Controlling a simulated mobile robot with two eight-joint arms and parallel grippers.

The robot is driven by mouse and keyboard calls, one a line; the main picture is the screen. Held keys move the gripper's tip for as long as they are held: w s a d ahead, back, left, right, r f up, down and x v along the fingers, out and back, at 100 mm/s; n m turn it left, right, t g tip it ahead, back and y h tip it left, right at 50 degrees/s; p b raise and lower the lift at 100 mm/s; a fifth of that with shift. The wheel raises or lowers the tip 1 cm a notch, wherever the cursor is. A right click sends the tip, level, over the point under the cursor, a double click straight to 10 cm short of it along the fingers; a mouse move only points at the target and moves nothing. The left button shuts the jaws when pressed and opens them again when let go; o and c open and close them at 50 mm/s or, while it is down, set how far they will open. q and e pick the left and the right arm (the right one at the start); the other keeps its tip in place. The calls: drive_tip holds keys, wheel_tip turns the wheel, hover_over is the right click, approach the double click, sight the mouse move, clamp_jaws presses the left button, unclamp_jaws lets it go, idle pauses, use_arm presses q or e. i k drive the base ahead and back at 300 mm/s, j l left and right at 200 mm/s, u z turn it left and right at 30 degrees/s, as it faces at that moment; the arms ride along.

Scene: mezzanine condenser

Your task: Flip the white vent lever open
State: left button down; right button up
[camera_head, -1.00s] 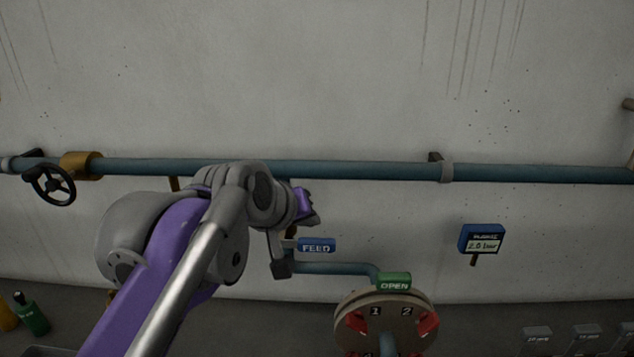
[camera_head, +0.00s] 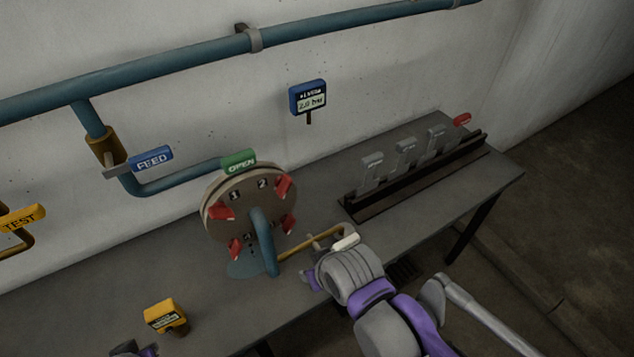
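The white vent lever (camera_head: 347,242) is a short pale handle by the end of a thin brass pipe (camera_head: 302,246), right of the round plate, above the bench. My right arm comes in from the lower right. Its wrist is just below the lever in the picture, and my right gripper (camera_head: 309,280) points left, partly hidden behind the wrist. I cannot tell whether it touches the lever or whether its fingers are apart. A small dark and purple part of my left gripper (camera_head: 133,350) shows at the bottom edge, too cut off to judge.
The round plate (camera_head: 225,230) with red clips and a green OPEN tag (camera_head: 238,162) stands left of the lever. A blue FEED tag (camera_head: 151,159), a yellow box (camera_head: 165,317) and a gauge (camera_head: 308,97) are around. A rack (camera_head: 415,179) holds several grey levers at right.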

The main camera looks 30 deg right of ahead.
sight(350, 240)
drive_tip(key=z, duration=1.4)
